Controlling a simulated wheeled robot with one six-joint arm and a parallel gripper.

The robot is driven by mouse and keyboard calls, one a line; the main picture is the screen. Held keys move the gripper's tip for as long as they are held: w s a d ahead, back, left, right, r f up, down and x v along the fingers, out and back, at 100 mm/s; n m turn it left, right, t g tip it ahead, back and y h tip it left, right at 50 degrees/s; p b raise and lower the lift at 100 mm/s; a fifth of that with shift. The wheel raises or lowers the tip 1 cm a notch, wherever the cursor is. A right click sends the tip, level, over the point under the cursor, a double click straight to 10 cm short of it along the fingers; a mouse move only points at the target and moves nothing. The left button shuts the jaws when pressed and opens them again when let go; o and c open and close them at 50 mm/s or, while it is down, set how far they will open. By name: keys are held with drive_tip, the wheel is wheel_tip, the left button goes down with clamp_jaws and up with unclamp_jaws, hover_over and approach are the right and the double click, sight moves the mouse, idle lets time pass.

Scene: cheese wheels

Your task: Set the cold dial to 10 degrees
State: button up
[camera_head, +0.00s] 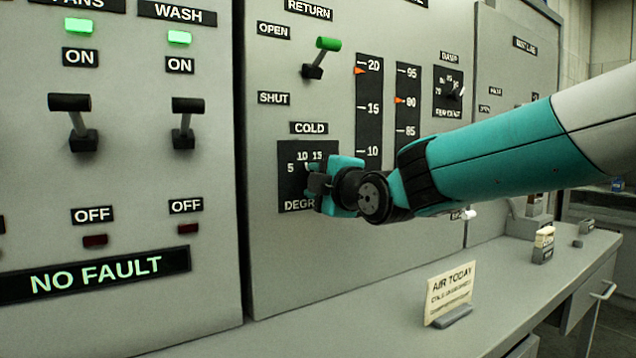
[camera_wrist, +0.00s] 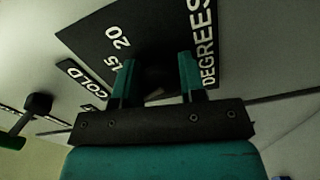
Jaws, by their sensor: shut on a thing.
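The cold dial's black plate (camera_head: 290,188) is on the grey panel under the COLD label (camera_head: 309,128). The marks 5, 10 and 15 show on it, with DEGREES partly covered. My gripper (camera_head: 318,187) is at the dial face and shut on its knob, which is mostly hidden in the head view. In the wrist view, my two teal fingers (camera_wrist: 157,85) stand on either side of the dark knob (camera_wrist: 155,72), with the marks 15 and 20 on the plate (camera_wrist: 110,22) beside them. The pointer's setting cannot be read.
A RETURN lever (camera_head: 313,72) with a green tip is above, at OPEN. Two scale gauges (camera_head: 369,110) (camera_head: 408,100) and a damper dial (camera_head: 447,92) are to the right. An AIR TODAY card (camera_head: 450,290) stands on the ledge below; its small print is unreadable.

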drive_tip(key=o, duration=0.9)
drive_tip(key=shift+a, duration=0.1)
drive_tip(key=b+v, duration=0.2)
drive_tip(key=v, duration=1.5)
drive_tip(key=shift+s+b, duration=0.2)
drive_tip(key=shift+b, duration=0.1)
drive_tip(key=s+d+f+m+g+h, duration=0.35)
drive_tip(key=s+f+m+g, duration=0.45)
drive_tip(key=s+f, duration=0.3)
drive_tip(key=s+d+f+m+g+h, duration=0.2)
drive_tip(key=s+d+f+m+g, duration=0.3)
drive_tip(key=s+f+m+g, duration=0.45)
drive_tip(key=r+p, duration=0.5)
drive_tip(key=s+r+n+t+p, duration=0.1)
drive_tip(key=r+p, duration=0.5)
drive_tip(key=r+t+p, duration=0.1)
drive_tip(key=r+p, duration=0.4)
drive_tip(key=p, duration=0.1)
drive_tip(key=shift+s+a+r+n+t, duration=0.15)
drive_tip(key=shift+s+n+t, duration=0.1)
drive_tip(key=shift+s+n, duration=0.15)
